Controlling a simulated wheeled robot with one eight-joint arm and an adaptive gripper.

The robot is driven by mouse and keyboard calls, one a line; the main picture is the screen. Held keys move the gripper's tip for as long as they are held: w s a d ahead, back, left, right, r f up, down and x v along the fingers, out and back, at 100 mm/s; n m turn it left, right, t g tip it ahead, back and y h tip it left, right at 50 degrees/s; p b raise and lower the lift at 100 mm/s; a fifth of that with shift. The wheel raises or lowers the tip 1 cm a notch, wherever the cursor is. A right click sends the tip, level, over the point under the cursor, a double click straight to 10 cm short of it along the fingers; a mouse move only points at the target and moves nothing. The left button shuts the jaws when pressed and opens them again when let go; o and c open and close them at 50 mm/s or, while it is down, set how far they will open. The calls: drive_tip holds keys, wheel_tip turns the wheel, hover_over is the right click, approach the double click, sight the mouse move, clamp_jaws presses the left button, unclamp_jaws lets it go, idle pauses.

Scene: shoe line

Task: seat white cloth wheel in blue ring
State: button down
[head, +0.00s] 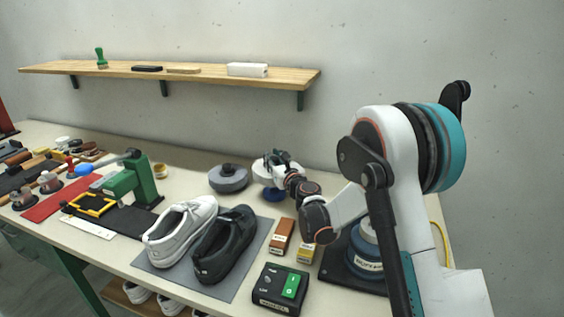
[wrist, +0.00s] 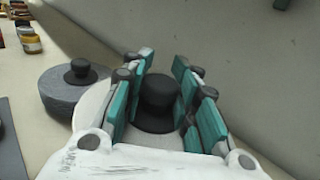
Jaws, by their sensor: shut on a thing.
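The white cloth wheel (head: 262,174) is at the back of the bench in the head view. My gripper (head: 280,157) is above it, shut on its black knob. In the wrist view the knob (wrist: 160,92) stands between the teal fingers of my gripper (wrist: 166,84), and part of the pale wheel (wrist: 92,108) shows to their left. The ring is hidden in the wrist view.
A grey wheel (head: 228,179) with a black knob lies close to the left, also in the wrist view (wrist: 70,98). White and black shoes (head: 181,229) stand on a grey mat (head: 242,284) in front. Small boxes (head: 282,236) and a switch box (head: 268,290) lie nearer. The wall is close behind.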

drive_tip(key=shift+s+f+b, duration=0.1)
drive_tip(key=shift+f+b, duration=1.35)
drive_tip(key=shift+f, duration=1.3)
drive_tip(key=shift+w, duration=0.25)
drive_tip(key=shift+f, duration=0.55)
drive_tip(key=c, duration=1.5)
unclamp_jaws()
drive_tip(key=shift+c, duration=0.2)
drive_tip(key=shift+s, duration=0.1)
drive_tip(key=shift+v, duration=5.45)
drive_tip(key=shift+f, duration=0.1)
